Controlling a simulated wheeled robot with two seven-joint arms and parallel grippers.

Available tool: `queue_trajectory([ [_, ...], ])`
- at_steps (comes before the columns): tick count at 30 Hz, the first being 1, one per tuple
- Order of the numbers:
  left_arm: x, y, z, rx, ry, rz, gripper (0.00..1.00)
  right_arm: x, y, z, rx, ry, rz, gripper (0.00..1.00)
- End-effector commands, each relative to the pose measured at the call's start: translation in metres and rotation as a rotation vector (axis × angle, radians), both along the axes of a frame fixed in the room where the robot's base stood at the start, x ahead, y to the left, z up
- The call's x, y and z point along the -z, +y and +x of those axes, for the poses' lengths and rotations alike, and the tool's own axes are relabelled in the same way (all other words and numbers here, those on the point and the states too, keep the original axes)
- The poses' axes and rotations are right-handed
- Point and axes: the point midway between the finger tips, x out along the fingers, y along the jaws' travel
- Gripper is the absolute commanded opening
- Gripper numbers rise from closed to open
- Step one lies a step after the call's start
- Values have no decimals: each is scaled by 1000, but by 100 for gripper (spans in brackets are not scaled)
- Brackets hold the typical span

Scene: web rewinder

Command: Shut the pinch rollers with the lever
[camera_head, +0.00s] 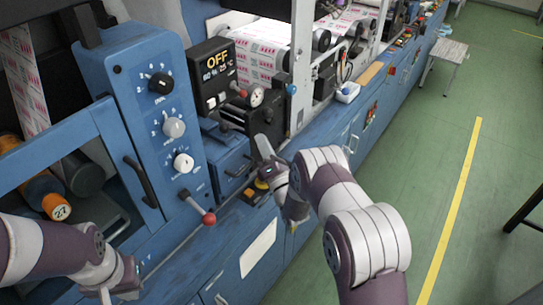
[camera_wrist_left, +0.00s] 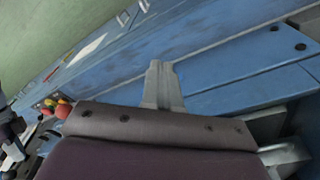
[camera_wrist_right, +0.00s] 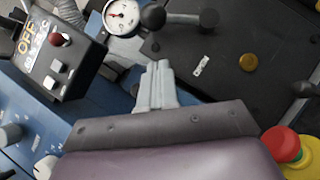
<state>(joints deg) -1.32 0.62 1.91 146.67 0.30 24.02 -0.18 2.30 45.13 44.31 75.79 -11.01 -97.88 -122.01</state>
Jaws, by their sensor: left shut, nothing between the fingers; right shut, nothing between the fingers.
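A lever with a black ball (camera_wrist_right: 152,17) and a short metal rod shows at the top of the right wrist view, beside a round dial gauge (camera_wrist_right: 122,16). My right gripper (camera_wrist_right: 159,66) is shut and empty, apart from the lever and below it in that view. In the head view this gripper (camera_head: 262,143) is in front of the black unit with the gauge (camera_head: 257,97). A red-ball lever (camera_head: 209,218) sticks out low on the blue cabinet. My left gripper (camera_wrist_left: 160,68) is shut and empty, near the blue cabinet. I cannot tell which rollers are the pinch rollers.
A black box reading OFF (camera_head: 215,72) stands above the blue ledge. A red and yellow button (camera_wrist_right: 283,148) is at the lower right of the right wrist view. A blue panel (camera_head: 150,110) carries several knobs.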

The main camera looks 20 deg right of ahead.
Motion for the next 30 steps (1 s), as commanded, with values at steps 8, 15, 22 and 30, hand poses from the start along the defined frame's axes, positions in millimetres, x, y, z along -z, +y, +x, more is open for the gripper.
queue_trajectory([
  [8, -18, 0, 0, 0, 0, 0, 0, -25, -17, 22, 1, -1, 0, 0],
  [15, -18, 0, 0, 0, 0, 0, 0, -26, -20, 25, 1, 1, 0, 0],
  [22, -18, 0, 0, 0, 0, 0, 0, -26, -20, 25, 0, 2, 2, 0],
  [30, -20, 0, 0, 0, 0, 0, 0, -31, -21, 26, 1, 34, 45, 0],
])
